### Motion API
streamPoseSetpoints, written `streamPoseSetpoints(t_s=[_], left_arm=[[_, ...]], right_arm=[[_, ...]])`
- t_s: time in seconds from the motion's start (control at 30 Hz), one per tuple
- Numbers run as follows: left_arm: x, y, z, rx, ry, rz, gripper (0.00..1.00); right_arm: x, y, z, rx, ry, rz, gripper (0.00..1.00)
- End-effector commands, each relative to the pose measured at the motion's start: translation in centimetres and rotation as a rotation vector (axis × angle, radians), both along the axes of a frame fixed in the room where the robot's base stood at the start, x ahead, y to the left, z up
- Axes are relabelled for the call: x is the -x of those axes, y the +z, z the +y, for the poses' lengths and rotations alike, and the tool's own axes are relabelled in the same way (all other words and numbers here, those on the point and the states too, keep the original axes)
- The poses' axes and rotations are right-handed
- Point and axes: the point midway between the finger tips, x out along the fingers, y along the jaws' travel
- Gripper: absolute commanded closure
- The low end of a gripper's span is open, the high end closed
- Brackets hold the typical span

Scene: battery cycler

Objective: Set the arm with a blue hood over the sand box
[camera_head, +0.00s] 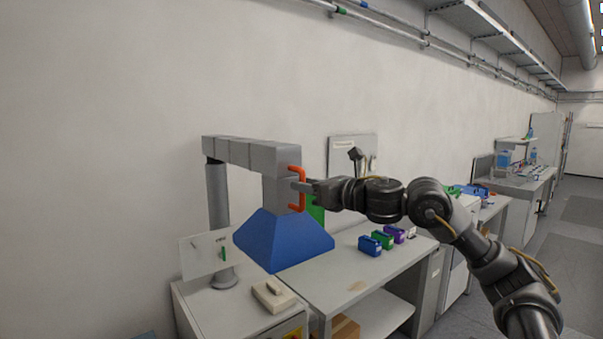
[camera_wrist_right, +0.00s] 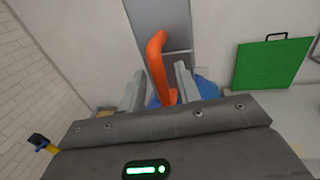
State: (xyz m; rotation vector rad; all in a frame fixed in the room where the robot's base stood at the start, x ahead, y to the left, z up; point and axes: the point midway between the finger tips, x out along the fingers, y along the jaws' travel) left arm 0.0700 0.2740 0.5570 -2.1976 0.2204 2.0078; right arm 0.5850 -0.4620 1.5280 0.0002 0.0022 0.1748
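The arm with the blue hood (camera_head: 284,241) is a grey jointed arm (camera_head: 240,152) on a grey post, with the wide blue hood hanging at its end. An orange handle (camera_head: 300,188) is on the arm's end section above the hood. My right gripper (camera_head: 304,187) is at this handle. In the right wrist view, the orange handle (camera_wrist_right: 157,62) stands between the two fingers (camera_wrist_right: 160,88), which are apart with gaps beside it. The blue hood (camera_wrist_right: 206,88) shows partly behind the fingers. I cannot make out a sand box for sure. My left gripper is not in view.
Blue, green and purple bins (camera_head: 383,240) stand on the white table (camera_head: 330,275) right of the hood. A beige device (camera_head: 273,295) and a tilted panel (camera_head: 205,254) are below left. A green panel (camera_wrist_right: 272,64) is behind. A brown box (camera_head: 345,328) sits under the table.

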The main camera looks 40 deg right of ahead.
Motion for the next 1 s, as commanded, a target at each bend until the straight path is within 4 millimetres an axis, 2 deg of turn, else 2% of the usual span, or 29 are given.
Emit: streamPoseSetpoints(t_s=[0.03,0.2,0.47,0.53,0.73,1.0], left_arm=[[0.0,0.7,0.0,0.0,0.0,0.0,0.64],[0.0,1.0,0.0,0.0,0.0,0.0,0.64],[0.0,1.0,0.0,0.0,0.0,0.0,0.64],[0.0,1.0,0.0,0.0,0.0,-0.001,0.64],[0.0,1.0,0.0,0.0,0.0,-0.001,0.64],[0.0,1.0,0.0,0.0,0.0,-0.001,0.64]], right_arm=[[-0.6,0.3,0.1,-0.003,0.001,0.0,0.67],[-1.7,0.1,0.3,-0.001,0.0,0.0,0.67],[-1.8,-0.1,0.3,0.0,-0.001,0.0,0.67],[-1.8,-0.1,0.3,0.0,-0.001,-0.001,0.72],[-1.8,0.0,0.3,0.0,0.0,-0.001,0.99],[-1.8,0.0,0.3,0.0,0.0,-0.001,1.0]])
